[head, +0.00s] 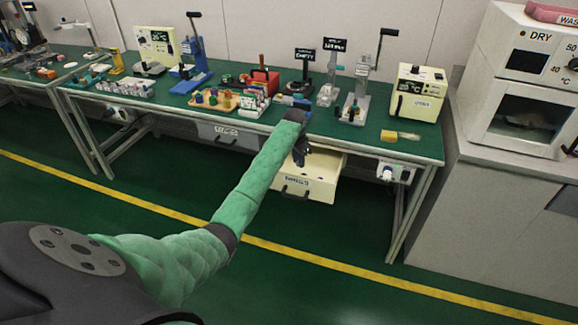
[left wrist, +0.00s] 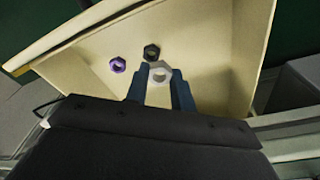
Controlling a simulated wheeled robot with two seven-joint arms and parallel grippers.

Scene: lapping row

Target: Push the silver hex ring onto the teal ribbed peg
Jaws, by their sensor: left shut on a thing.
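In the left wrist view, the silver hex ring (left wrist: 160,72) sits between the two dark blue fingertips of my left gripper (left wrist: 161,80). The gripper is shut on it, inside an open cream drawer (left wrist: 215,60). In the head view my left gripper (head: 301,155) shows small and dark at the drawer (head: 318,187) under the bench; the ring cannot be made out there. A wooden board (head: 228,105) with several small coloured pegs lies on the bench. I cannot tell for sure which is the teal ribbed peg. My right gripper is in neither view.
A purple hex ring (left wrist: 118,65) and a black hex ring (left wrist: 151,53) lie in the drawer near the fingers. The green bench (head: 400,148) overhangs the drawer. Presses, a red block holder (head: 262,82) and a cream box (head: 415,95) crowd the bench top.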

